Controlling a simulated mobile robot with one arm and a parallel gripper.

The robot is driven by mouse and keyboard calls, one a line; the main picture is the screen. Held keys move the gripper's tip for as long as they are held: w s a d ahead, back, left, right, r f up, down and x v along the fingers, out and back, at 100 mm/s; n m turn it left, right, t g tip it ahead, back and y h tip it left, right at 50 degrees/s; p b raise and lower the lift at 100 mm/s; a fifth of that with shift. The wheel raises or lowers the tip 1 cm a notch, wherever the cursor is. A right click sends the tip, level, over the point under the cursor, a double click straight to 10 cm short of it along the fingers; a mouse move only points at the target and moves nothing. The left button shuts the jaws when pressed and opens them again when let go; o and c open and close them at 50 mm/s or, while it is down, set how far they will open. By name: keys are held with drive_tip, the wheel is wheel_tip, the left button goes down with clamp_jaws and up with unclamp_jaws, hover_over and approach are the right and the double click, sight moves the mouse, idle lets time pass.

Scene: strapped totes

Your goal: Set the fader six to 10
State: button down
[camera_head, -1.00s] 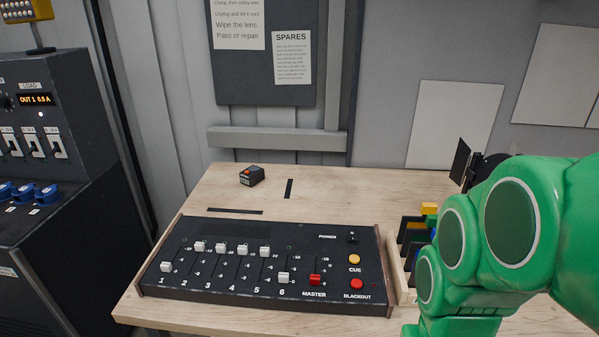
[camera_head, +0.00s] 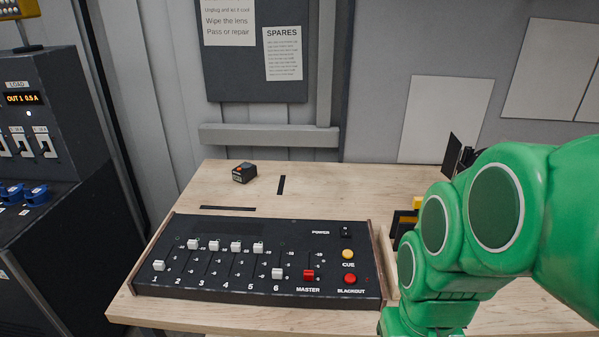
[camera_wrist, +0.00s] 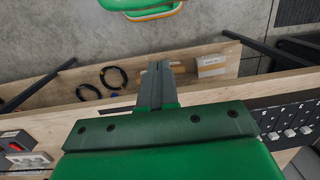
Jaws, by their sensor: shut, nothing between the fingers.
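The black fader console (camera_head: 200,284) lies on the wooden bench. Fader six (camera_head: 277,273) has a white knob low in its slot, near the bottom of its scale. The red master fader (camera_head: 308,274) is just to its right, also low. Faders two to five have their white knobs high, and fader one (camera_head: 159,266) is low. In the wrist view my gripper (camera_wrist: 158,68) is shut and empty, apart from the console, whose white knobs (camera_wrist: 290,132) show at the right. The head view shows my green arm but not the fingers.
A small black box (camera_head: 244,173) stands behind the console. The cue (camera_head: 348,254) and blackout (camera_head: 349,280) buttons are on the console's right side. Black cable loops (camera_wrist: 113,77) lie on a lower wooden shelf in the wrist view. The bench behind the console is mostly clear.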

drive_tip(key=w+a+r+m+t+y, duration=0.35)
drive_tip(key=w+a+r, duration=0.35)
drive_tip(key=w+a, duration=0.3)
drive_tip(key=w+a+r+m+t+y, duration=0.2)
drive_tip(key=w+a+r+t, duration=0.45)
drive_tip(key=a, duration=0.55)
drive_tip(key=w+a+r+m+t+y, duration=0.25)
drive_tip(key=w+a+r, duration=0.45)
drive_tip(key=w+a, duration=0.35)
wheel_tip(320, 180, down, 11)
drive_tip(key=w+m+h, duration=0.1)
drive_tip(key=m+h, duration=0.5)
drive_tip(key=m, duration=0.1)
drive_tip(key=s+d+f+m+g+h, duration=0.1)
drive_tip(key=s+d+f+g+h, duration=0.1)
drive_tip(key=s+f, duration=0.4)
drive_tip(key=s+d+f+m+g+h, duration=0.1)
drive_tip(key=s+d+f+g+h, duration=0.2)
drive_tip(key=s+d+f+h, duration=0.1)
wheel_tip(320, 180, down, 2)
drive_tip(key=s+h, duration=0.1)
drive_tip(key=s, duration=0.2)
drive_tip(key=shift+f, duration=0.2)
